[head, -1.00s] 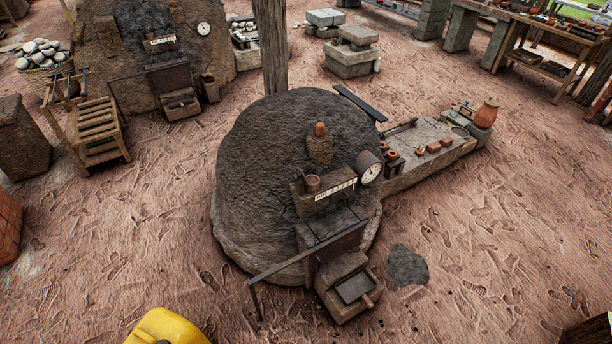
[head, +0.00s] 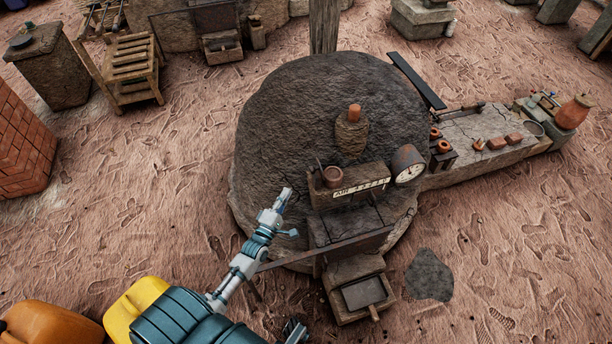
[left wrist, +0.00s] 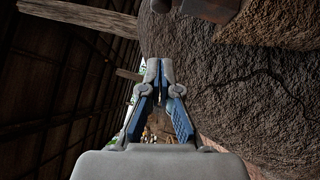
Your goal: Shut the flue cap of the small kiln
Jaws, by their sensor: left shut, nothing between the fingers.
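The small kiln (head: 290,110) is a dark clay dome in the middle of the head view. A dark flat plate (head: 417,80) slants at its back right; it may be the flue cap, but I cannot tell. A clay jar with an orange stopper (head: 354,112) sits on the dome. My left gripper (head: 283,199) is shut and empty, in front of the dome's left side and left of the shelf. The left wrist view also shows its fingers together (left wrist: 159,72), with the rough kiln wall (left wrist: 235,85) to the right.
A shelf with a small pot (head: 332,176) and a round dial (head: 409,164) stand on the kiln's front. A long bar (head: 340,247) crosses above the firebox tray (head: 362,293). A stone bench (head: 490,130) extends right. Open ground lies left.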

